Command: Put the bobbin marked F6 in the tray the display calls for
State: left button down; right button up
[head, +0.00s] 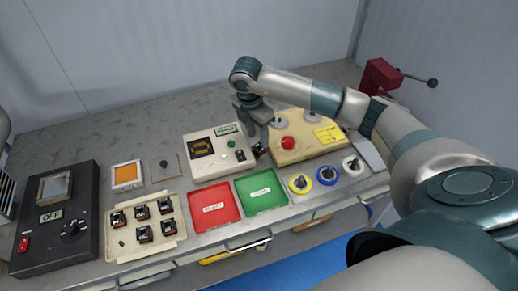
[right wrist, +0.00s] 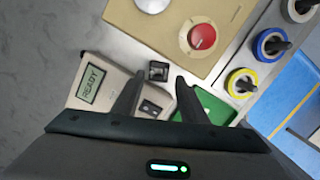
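My right gripper (head: 257,138) is above the bench by the tester; in the right wrist view (right wrist: 160,80) its two fingers are apart with nothing between them. A small dark block (right wrist: 158,70) lies just past the fingertips, beside the tester; it also shows in the head view (head: 260,151). It may be a bobbin; no marking is readable. Several dark bobbins stand in the cream rack (head: 120,252), their markings too small to read. The tester's display (right wrist: 93,84) reads READY. The red tray (head: 228,212) and green tray (head: 277,201) look empty. My left gripper is out of view.
The cream tester (head: 200,172) stands behind the trays. A black box (head: 60,248) marked OFF stands left.

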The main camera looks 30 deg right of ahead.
aim_at(258, 144)
jog(key=shift+f+p, duration=0.4)
jog(key=shift+p, duration=0.1)
notch_tip(258, 144, down, 3)
jog(key=shift+w+d+f+p, duration=0.1)
jog(key=shift+d+p, duration=0.05)
jog(key=shift+p, duration=0.65)
jog(key=shift+d+f, duration=0.1)
jog(key=shift+f, duration=0.45)
jog(key=c, duration=0.9)
jog(key=shift+r, duration=0.15)
